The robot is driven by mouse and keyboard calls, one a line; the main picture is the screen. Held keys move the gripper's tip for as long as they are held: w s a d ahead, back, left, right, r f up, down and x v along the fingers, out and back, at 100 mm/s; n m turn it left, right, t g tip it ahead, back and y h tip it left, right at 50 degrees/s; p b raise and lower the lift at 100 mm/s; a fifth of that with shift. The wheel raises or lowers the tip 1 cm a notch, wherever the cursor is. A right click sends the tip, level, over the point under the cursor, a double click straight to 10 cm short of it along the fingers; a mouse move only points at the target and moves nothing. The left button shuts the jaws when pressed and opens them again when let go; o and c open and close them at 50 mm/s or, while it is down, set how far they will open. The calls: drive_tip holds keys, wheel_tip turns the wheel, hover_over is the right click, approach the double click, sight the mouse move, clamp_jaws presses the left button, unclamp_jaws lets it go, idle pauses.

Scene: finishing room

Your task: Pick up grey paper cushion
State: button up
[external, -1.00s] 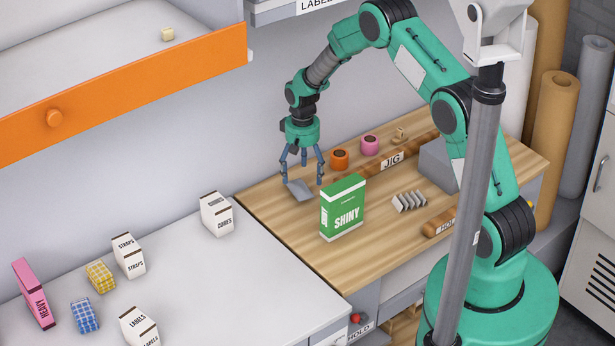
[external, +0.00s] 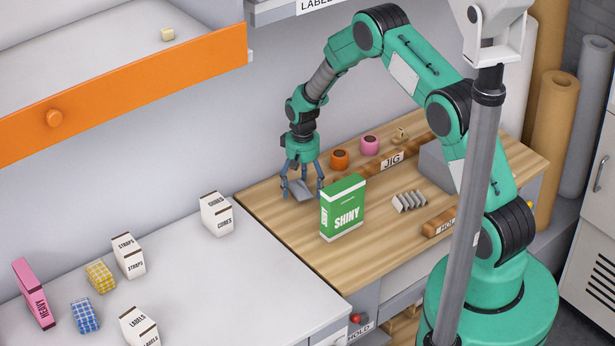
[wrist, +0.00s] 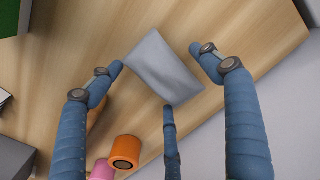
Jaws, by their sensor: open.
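The grey paper cushion (external: 299,189) lies on the wooden worktop, left of the green SHINY box. In the wrist view the cushion (wrist: 162,68) is a flat grey four-sided piece between my fingers. My gripper (external: 302,192) is above and around it, with its blue fingers pointing down. In the wrist view my gripper (wrist: 163,75) is open, with one finger on each side of the cushion and a third below it. The third fingertip is close to the cushion's edge; I cannot tell whether it touches. The cushion is partly hidden by the fingers in the external view.
The green SHINY box (external: 342,208) stands upright close to the right of my gripper. Orange (external: 339,160) and pink (external: 370,145) rolls and a JIG-labelled wooden strip (external: 408,152) lie behind it. Grey folded pieces (external: 409,201) lie farther right. The white counter (external: 245,290) is partly clear.

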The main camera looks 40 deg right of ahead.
sight(303, 186)
drive_tip(key=shift+c, duration=0.3)
drive_tip(key=c, duration=0.9)
drive_tip(key=shift+r, duration=4.95)
